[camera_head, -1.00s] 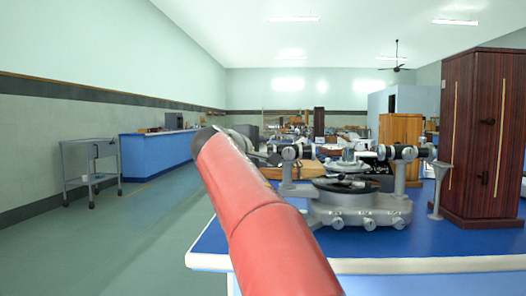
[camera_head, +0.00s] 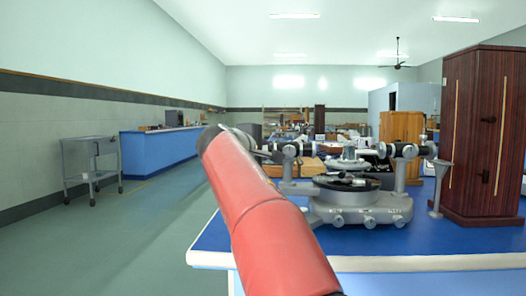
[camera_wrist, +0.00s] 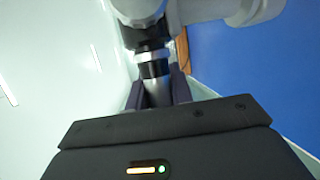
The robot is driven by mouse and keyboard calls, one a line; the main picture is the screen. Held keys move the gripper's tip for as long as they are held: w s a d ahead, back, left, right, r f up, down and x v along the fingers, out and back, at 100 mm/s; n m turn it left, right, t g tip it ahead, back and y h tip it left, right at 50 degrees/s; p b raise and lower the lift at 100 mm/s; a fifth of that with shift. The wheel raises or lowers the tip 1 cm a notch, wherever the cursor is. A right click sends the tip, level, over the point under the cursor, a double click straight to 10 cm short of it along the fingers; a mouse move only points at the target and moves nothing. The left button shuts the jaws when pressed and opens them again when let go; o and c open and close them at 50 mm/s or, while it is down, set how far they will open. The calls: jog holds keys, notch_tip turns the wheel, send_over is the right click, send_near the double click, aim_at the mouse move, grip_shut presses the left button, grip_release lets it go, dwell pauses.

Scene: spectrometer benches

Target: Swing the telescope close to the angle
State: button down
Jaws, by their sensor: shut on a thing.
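The grey spectrometer (camera_head: 360,207) stands on the blue bench, with a round table on its base and a tube on each side. The left tube, which I take for the telescope (camera_head: 290,150), points toward the end of my red arm. In the wrist view my gripper (camera_wrist: 157,92) is shut on the narrow dark end of the telescope (camera_wrist: 151,53), with a finger on either side. The telescope's grey holder fills the top of that view. In the head view my arm hides most of the gripper. The right tube (camera_head: 405,151) points away to the right.
The blue bench top (camera_head: 450,250) is clear in front of the spectrometer. A tall dark wooden cabinet (camera_head: 485,130) stands close on the right. A wooden box (camera_head: 308,166) lies behind the spectrometer. A grey trolley (camera_head: 90,165) stands on the open floor at left.

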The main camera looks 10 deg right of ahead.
jog(key=shift+s+f, duration=0.15)
jog(key=shift+s, duration=0.15)
jog(key=s+n+t+y, duration=0.3)
jog(key=s+n+y, duration=0.2)
jog(key=s, duration=0.4)
jog(key=shift+a+y+b, duration=0.35)
jog(key=shift+a+y, duration=0.1)
jog(key=shift+y, duration=0.45)
jog(key=shift+s, duration=0.1)
jog(key=c, duration=1.2)
grip_release()
jog(key=shift+c, duration=0.2)
jog(key=v, duration=0.8)
